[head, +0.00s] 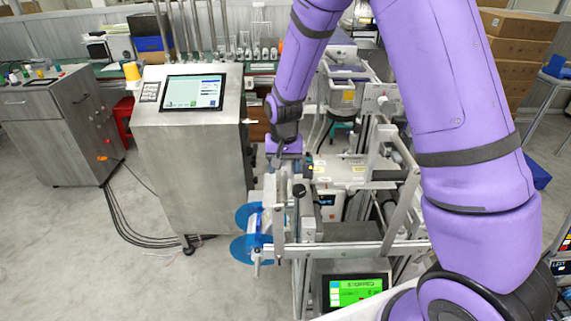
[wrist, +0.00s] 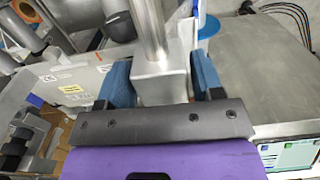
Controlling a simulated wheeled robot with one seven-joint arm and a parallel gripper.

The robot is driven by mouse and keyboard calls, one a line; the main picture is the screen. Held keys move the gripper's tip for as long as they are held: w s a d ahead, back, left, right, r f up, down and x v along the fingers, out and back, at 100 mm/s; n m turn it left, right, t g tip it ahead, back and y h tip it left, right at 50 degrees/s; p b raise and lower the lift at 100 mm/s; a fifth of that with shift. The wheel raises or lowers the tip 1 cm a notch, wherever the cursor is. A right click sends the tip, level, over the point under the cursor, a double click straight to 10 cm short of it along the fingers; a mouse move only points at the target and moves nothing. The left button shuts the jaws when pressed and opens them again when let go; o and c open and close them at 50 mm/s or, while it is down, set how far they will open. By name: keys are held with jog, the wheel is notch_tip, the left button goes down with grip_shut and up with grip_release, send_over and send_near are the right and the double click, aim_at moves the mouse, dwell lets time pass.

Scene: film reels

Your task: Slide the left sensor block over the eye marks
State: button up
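A grey metal block (wrist: 161,84) with a round metal rod rising from it sits between the two blue-padded fingers of my gripper (wrist: 161,76) in the wrist view. The fingers stand on either side of it, very close; I cannot tell whether both pads press on it. In the head view my gripper (head: 284,164) points down at the left part of the metal machine frame. My wrist largely hides the block there. I cannot make out the eye marks in either view.
Blue reels (head: 247,217) stand at the frame's left front. A steel cabinet with a screen (head: 193,92) is close on the left. A horizontal rail (head: 350,249) and a green-lit display (head: 356,291) are in front. Open floor lies at far left.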

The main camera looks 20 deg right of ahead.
jog(key=shift+o, duration=1)
jog(key=shift+w+a+r, duration=0.1)
jog(key=shift+w+a, duration=0.05)
jog(key=shift+a, duration=0.25)
jog(key=shift+d, duration=0.1)
jog(key=shift+d, duration=0.15)
notch_tip(320, 180, up, 11)
jog(key=shift+f, duration=0.15)
jog(key=s+d+r+n+t, duration=0.15)
jog(key=s+d+r, duration=0.25)
jog(key=s+r, duration=0.55)
jog(key=s+d+r+n+t, duration=0.15)
jog(key=s+d+r, duration=0.25)
jog(key=s+r, duration=0.6)
jog(key=s+d+t, duration=0.1)
jog(key=s+t, duration=0.1)
jog(key=s, duration=0.8)
jog(key=shift+d+n, duration=0.3)
jog(key=shift+d, duration=0.05)
